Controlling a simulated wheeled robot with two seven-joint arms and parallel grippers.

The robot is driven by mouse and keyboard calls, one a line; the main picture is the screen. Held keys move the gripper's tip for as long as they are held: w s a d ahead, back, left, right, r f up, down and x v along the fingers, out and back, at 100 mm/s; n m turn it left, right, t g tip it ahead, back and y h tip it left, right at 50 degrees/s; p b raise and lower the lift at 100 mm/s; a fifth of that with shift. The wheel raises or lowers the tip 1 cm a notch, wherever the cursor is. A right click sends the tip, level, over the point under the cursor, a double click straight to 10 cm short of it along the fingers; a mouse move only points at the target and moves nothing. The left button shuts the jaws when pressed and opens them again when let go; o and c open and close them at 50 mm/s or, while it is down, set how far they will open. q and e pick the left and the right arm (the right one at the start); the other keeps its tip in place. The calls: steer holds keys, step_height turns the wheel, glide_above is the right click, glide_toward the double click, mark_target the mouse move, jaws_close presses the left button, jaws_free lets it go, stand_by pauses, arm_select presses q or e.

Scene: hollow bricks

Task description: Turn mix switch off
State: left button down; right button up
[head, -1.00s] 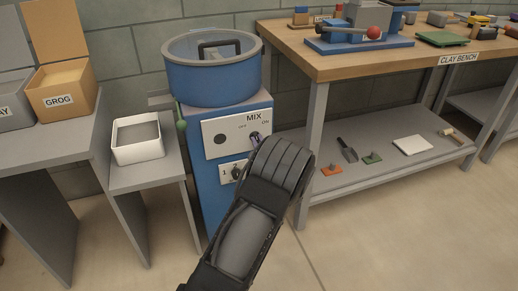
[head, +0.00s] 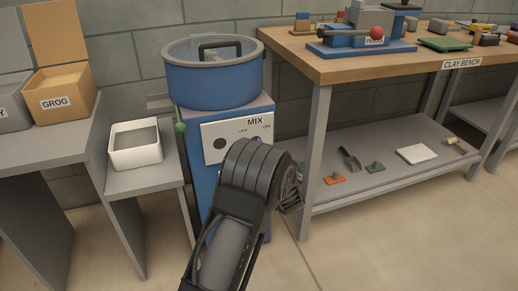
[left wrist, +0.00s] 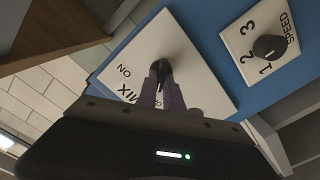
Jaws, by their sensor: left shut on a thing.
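The blue mixer (head: 202,185) carries a white MIX panel (head: 232,131) with OFF and ON marks and a dark round spot. My left arm hides the switch and the left fingertips in the head view. In the left wrist view, the black mix switch (left wrist: 160,68) stands on the white panel (left wrist: 200,65), near the ON lettering. My left gripper (left wrist: 160,82) is shut on the switch, one finger on each side of it. Whether the switch points to ON or OFF cannot be told. My right gripper is not in view.
A SPEED panel with a black knob (left wrist: 270,47) is close beside the MIX panel in the wrist view. A lidded blue drum (head: 213,82) tops the mixer. A white box (head: 135,155) stands left, the clay bench (head: 400,65) right. Open floor lies in front.

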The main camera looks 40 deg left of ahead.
arm_select(q)
steer(key=c, duration=1.5)
jaws_free()
steer(key=p+v, duration=0.1)
steer(key=v, duration=0.6)
steer(key=shift+s+d, duration=0.25)
steer(key=shift+d, duration=0.1)
